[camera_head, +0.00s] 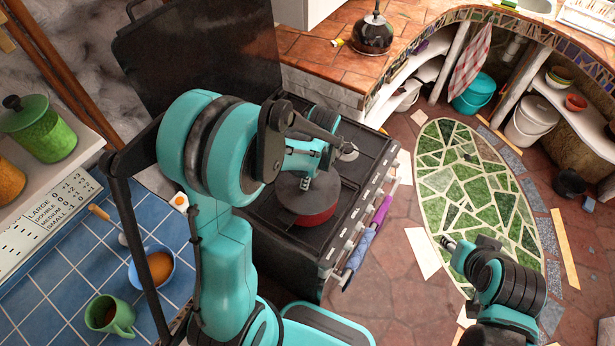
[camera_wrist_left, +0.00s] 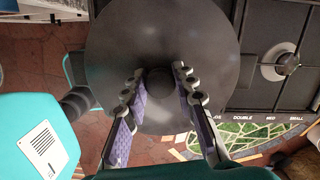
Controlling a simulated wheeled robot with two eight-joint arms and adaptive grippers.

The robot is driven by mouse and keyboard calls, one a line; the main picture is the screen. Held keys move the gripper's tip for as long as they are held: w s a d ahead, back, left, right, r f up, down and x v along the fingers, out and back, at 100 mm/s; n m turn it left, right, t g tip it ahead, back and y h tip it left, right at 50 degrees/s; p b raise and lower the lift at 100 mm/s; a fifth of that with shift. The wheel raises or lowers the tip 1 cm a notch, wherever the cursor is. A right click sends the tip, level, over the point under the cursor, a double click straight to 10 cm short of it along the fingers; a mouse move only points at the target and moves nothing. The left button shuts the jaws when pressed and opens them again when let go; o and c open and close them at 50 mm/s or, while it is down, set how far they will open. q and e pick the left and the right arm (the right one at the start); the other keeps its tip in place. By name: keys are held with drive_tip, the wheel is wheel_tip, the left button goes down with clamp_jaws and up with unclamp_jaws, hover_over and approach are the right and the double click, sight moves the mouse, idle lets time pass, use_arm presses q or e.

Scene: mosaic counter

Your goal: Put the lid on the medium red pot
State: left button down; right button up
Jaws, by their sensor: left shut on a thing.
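A wide dark grey lid (camera_head: 300,205) with a round knob is over the red pot (camera_head: 318,220) on the black stove. Only a strip of the pot's red side shows below the lid's front edge. The lid fills the middle of the left wrist view (camera_wrist_left: 160,40), hiding the pot there. My left gripper (camera_head: 306,183) is above the lid, and its purple-padded fingers (camera_wrist_left: 160,88) are shut on the knob. I cannot tell whether the lid rests on the rim or hangs just above it. My right gripper (camera_head: 450,242) is over the floor at the right, its fingers too small to read.
A small grey lid-like disc (camera_head: 347,151) with a knob lies on the stove (camera_head: 258,222) behind the pot. Towels hang on the stove's front rail. A blue tiled counter with a green mug (camera_head: 110,316) and blue bowl (camera_head: 152,268) is at left. The floor at right is mostly open.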

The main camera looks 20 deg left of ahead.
use_arm(q)
drive_tip(key=c, duration=0.6)
unclamp_jaws()
drive_tip(key=shift+c, duration=0.2)
drive_tip(key=shift+r+p, duration=2.5)
drive_tip(key=shift+r, duration=1.05)
